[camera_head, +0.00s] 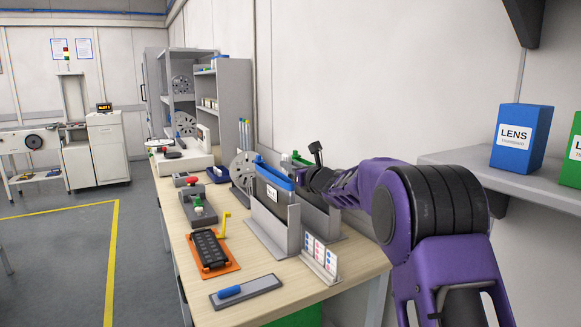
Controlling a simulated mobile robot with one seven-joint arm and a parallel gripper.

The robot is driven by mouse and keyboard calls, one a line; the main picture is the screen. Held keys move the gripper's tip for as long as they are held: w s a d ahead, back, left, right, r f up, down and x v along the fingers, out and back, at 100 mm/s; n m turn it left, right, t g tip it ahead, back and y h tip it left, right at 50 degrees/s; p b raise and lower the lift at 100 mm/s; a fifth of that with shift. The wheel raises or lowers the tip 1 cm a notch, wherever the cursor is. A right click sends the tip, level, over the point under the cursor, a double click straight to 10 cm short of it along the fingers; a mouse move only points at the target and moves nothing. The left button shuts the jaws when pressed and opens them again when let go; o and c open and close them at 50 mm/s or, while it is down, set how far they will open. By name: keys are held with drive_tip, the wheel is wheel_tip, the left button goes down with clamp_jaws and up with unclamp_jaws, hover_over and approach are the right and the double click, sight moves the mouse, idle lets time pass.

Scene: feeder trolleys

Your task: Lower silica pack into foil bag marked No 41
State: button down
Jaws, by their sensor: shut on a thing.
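My gripper (302,176) is at the end of my purple arm, over the upright grey holders on the bench. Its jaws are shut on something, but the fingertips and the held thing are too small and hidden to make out. I cannot pick out the silica pack for sure. The label is too small to read, so I cannot tell which foil bag is No 41.
The wooden bench (257,262) also carries an orange tray (213,270) with a black part, a grey plate (247,291) with a blue piece, a card stand (319,262) and a reel (243,172). A wall shelf (470,176) with a blue LENS box (522,138) is at right.

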sight(291, 183)
idle(0.4)
drive_tip(key=shift+f, duration=2.55)
